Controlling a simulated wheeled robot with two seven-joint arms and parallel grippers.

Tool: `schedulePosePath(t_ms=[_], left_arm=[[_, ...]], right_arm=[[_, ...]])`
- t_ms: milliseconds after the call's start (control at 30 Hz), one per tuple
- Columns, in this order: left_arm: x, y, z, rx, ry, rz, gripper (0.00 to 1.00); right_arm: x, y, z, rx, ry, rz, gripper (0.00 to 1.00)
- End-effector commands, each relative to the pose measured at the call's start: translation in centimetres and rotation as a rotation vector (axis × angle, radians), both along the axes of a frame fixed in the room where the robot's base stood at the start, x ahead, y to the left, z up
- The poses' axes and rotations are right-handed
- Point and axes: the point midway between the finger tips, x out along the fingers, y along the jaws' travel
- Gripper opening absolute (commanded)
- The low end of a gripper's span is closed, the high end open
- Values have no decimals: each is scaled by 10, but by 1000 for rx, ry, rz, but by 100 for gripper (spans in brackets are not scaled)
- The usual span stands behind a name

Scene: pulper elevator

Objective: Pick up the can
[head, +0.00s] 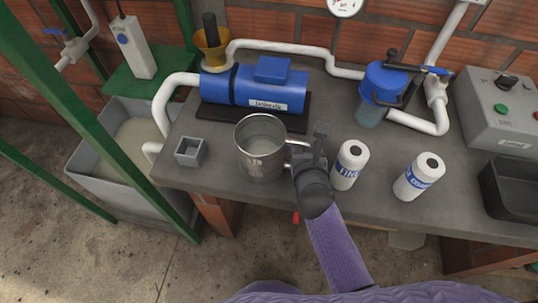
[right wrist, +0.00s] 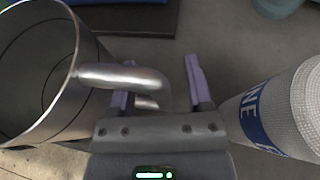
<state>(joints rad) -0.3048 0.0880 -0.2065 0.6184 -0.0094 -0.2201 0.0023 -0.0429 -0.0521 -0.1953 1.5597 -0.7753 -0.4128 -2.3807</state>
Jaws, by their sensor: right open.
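The can (head: 262,160) is a grey metal vessel, open at the top, with a side handle (head: 298,142). It stands upright near the front edge of the worktop. My right gripper (head: 309,150) is at its right side, by the handle. In the right wrist view, the can (right wrist: 62,105) is at the left, and its bent handle reaches over one finger into the gap between the open fingers (right wrist: 158,82). The outer part of the handle lies between the fingers; I cannot tell whether they touch it. My left gripper is not in view.
A white bottle with a blue label (head: 349,166) stands close to my right gripper; another (head: 418,177) is further right. A small grey square box (head: 190,152) is left of the can. A blue motor (head: 255,88) lies behind it. A control box (head: 500,108) is at the right.

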Motion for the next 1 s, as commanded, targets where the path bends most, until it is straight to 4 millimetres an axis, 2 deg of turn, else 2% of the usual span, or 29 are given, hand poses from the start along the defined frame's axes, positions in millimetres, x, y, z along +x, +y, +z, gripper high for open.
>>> schedulePosePath(t_ms=[233,267,500,567,1000], left_arm=[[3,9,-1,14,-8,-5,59],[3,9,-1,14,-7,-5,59],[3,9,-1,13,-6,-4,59],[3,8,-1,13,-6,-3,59],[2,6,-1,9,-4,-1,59]], right_arm=[[5,0,-1,0,0,1,64],[5,0,-1,0,0,1,60],[5,0,-1,1,0,1,9],[5,0,-1,1,0,1,0],[4,0,-1,1,1,1,0]])
